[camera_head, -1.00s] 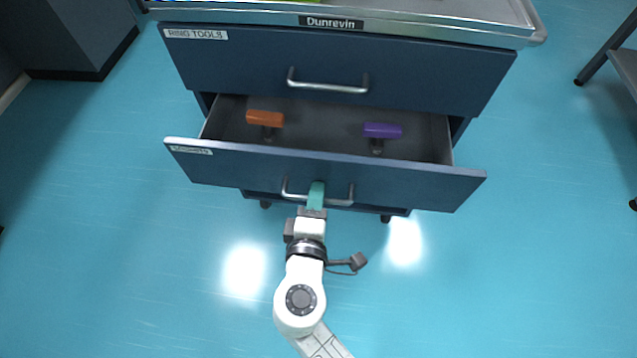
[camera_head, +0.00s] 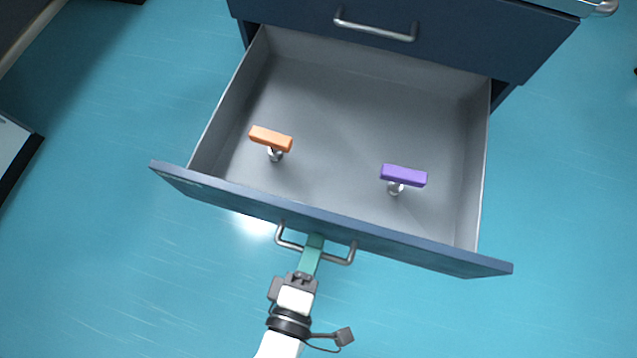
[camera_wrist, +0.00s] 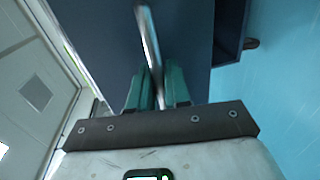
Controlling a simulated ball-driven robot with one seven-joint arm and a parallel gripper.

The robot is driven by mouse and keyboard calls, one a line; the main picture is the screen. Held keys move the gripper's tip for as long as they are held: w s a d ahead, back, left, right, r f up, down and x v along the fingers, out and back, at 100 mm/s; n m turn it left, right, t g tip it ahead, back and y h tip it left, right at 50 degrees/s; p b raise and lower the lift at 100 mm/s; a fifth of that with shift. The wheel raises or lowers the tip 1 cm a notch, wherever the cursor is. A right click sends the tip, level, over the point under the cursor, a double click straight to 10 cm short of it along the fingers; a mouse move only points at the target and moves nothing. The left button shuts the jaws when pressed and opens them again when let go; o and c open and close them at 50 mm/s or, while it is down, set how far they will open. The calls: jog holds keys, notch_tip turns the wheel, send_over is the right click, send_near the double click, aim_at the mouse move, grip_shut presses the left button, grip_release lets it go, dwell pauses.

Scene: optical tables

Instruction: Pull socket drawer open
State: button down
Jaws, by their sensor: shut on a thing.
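The socket drawer (camera_head: 330,223) is pulled far out of the dark blue cabinet, and its grey inside shows. Its metal bar handle (camera_head: 343,258) is on the front panel. In the head view my gripper (camera_head: 314,247) is at the middle of this handle. In the wrist view the green fingers (camera_wrist: 160,85) are shut around the handle bar (camera_wrist: 150,45). An orange-handled tool (camera_head: 271,139) stands in the drawer at the left. A purple-handled tool (camera_head: 403,176) stands in it at the right.
The upper drawer (camera_head: 450,35) is shut, with its own bar handle (camera_head: 375,30). Clear blue floor (camera_head: 560,190) lies to the right and in front. A dark cabinet edge (camera_head: 15,150) is at the far left.

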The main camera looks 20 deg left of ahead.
jog(key=shift+s, duration=0.35)
jog(key=c, duration=1.2)
grip_release()
jog(key=shift+c, duration=0.2)
jog(key=s+r+p, duration=0.1)
jog(key=s+r, duration=0.1)
jog(key=s, duration=0.8)
jog(key=shift+s+a+p, duration=0.2)
jog(key=shift+s+p, duration=0.1)
jog(key=shift+p, duration=0.1)
